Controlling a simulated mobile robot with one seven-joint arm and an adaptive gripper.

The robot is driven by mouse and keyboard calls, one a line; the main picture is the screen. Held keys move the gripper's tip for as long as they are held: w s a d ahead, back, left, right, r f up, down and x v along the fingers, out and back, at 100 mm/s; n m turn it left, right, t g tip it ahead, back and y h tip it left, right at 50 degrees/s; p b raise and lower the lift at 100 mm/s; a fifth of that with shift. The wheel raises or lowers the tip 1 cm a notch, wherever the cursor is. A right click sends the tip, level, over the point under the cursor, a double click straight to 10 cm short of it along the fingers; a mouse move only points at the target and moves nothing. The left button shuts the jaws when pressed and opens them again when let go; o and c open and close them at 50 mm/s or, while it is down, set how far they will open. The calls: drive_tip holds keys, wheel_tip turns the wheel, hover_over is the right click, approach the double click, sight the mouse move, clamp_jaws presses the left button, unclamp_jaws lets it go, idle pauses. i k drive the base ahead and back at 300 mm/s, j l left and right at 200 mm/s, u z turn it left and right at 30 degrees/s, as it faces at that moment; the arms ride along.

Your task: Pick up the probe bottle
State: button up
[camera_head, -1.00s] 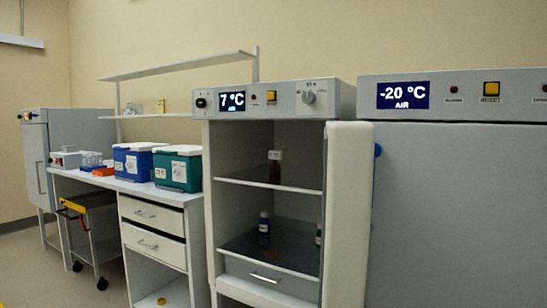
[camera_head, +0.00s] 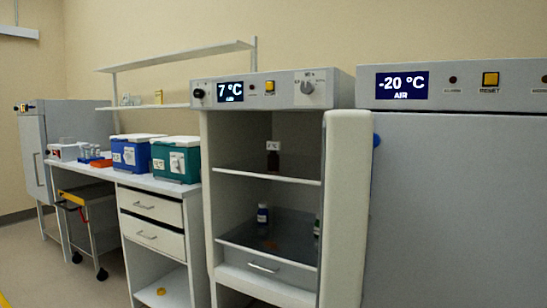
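No bottle in view carries a label that I can read as the probe bottle. In the open 7 °C cabinet (camera_head: 206,170), a brown bottle with a white label or cap (camera_head: 273,158) stands upright on the upper shelf (camera_head: 300,181). A small dark bottle with a blue-violet body and pale label (camera_head: 262,214) stands on the lower shelf (camera_head: 245,240). Another bottle (camera_head: 317,227) at the right of that shelf is mostly hidden by the open door (camera_head: 347,210). My gripper is not in view.
A closed -20 °C unit (camera_head: 460,200) stands at the right. A bench (camera_head: 125,181) at the left holds a blue box (camera_head: 137,155), a green box (camera_head: 176,162) and small racks. A cart (camera_head: 90,215) stands under the bench. Floor (camera_head: 50,280) shows at the lower left.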

sight(272, 158)
drive_tip(key=i+j, duration=1.15)
drive_tip(key=i, duration=0.3)
drive_tip(key=i+j+z, duration=0.5)
drive_tip(key=i+j, duration=0.2)
drive_tip(key=j, duration=0.15)
drive_tip(key=z, duration=1.55)
